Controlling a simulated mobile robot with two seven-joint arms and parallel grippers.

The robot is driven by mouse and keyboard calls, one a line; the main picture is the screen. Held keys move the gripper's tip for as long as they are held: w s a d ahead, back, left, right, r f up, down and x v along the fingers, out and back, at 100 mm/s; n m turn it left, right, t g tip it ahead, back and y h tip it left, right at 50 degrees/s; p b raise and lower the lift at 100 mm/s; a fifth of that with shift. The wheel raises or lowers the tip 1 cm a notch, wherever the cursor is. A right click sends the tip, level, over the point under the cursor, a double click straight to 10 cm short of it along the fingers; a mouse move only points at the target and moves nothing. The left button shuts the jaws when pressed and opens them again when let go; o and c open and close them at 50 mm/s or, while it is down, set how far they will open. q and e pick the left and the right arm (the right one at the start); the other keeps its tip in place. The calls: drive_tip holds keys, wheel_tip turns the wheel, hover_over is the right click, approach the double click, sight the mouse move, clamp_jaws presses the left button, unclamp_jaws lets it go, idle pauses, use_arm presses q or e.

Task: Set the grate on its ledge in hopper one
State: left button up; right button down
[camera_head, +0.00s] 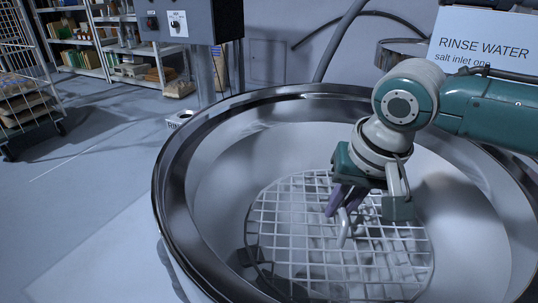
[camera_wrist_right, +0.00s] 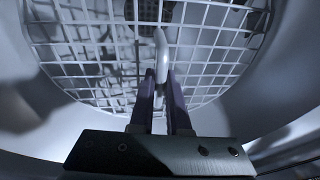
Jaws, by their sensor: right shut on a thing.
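The grate (camera_head: 300,262) is a round white wire mesh with a raised loop handle (camera_head: 343,226), inside the steel hopper (camera_head: 172,190). My right gripper (camera_head: 340,208) reaches down into the hopper, its purple fingers shut on the grate's handle. The right wrist view shows the handle (camera_wrist_right: 160,52) between the two fingertips (camera_wrist_right: 160,92) and the mesh (camera_wrist_right: 90,62) beyond them. The grate looks roughly level, low in the hopper. I cannot tell whether its rim touches the ledge; the ledge is not clearly visible. My left gripper is not in view.
The hopper's wide rim surrounds my right arm. A sign reading "RINSE WATER, salt inlet one" (camera_head: 484,42) stands at the back right. A control box (camera_head: 178,22), a wire cart (camera_head: 25,75) and shelves (camera_head: 95,40) stand behind. The floor at left is clear.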

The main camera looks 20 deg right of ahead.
drive_tip(key=shift+f, duration=0.35)
drive_tip(key=c, duration=0.8)
unclamp_jaws()
